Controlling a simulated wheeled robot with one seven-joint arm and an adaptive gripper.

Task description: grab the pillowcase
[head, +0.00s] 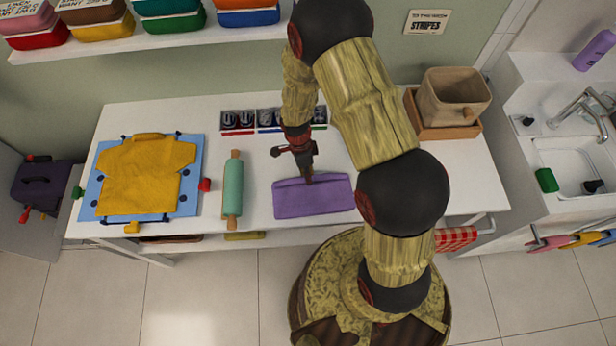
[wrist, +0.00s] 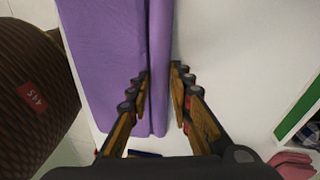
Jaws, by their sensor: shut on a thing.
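A purple folded cloth, which looks like the pillowcase (head: 318,199), lies flat on the white table in the head view. It also shows in the wrist view (wrist: 110,60), with a folded strip along its edge. My gripper (head: 308,180) is at the cloth's far edge, near its middle. In the wrist view my gripper (wrist: 160,75) has its two fingers on either side of the folded edge strip, shut on it. The exact contact at the fingertips is partly hidden.
A teal rolling pin (head: 233,190) lies left of the cloth. A yellow shirt (head: 145,175) lies on a blue board (head: 89,205) farther left. Small compartments with cans (head: 240,119) stand behind. The sink (head: 570,160) is farther right.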

